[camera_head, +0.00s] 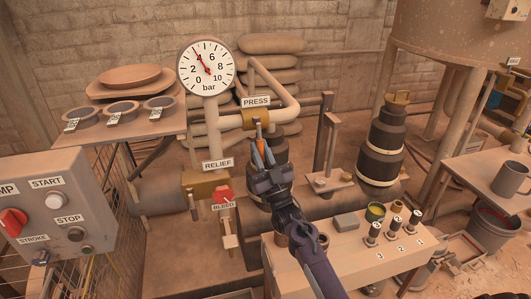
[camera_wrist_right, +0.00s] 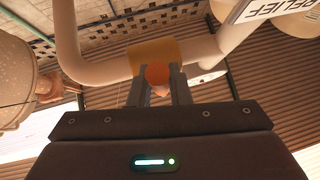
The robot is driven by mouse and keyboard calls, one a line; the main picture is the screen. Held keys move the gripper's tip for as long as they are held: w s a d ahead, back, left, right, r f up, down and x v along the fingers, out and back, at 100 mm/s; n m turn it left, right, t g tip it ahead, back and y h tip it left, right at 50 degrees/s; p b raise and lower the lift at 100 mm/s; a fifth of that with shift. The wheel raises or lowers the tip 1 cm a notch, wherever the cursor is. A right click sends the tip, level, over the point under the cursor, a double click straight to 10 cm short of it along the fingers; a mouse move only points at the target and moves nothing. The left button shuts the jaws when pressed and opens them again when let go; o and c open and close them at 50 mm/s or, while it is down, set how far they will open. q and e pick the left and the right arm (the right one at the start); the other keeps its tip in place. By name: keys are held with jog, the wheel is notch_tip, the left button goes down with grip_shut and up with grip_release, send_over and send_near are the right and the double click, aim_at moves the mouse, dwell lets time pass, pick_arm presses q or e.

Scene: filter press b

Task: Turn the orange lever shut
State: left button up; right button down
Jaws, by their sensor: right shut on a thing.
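The orange lever (camera_head: 260,143) hangs down below the brass valve body (camera_head: 255,119) on the pipe, under the PRESS label (camera_head: 256,102). My right gripper (camera_head: 261,155) comes up from below and is shut on the lever. In the right wrist view the orange lever end (camera_wrist_right: 157,75) sits between the two fingers (camera_wrist_right: 158,92), in front of the brass valve body (camera_wrist_right: 155,55). The fingers hide part of the lever. My left gripper is not in view.
A pressure gauge (camera_head: 206,66) reads about 4 bar. A red BLEED handle (camera_head: 223,194) and the RELIEF label (camera_head: 217,164) are left of my arm. A control box (camera_head: 62,215) stands at the left. A bench (camera_head: 350,255) with several small cylinders lies at the lower right.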

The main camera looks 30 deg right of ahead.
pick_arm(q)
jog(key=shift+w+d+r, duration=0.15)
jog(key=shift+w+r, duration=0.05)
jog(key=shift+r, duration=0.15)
pick_arm(e)
jog(key=shift+a+m+h, duration=0.25)
jog(key=shift+m+h, duration=0.65)
jog(key=shift+r, duration=0.1)
jog(key=c, duration=1.3)
grip_release()
jog(key=shift+w+a, duration=0.1)
jog(key=shift+c, duration=0.2)
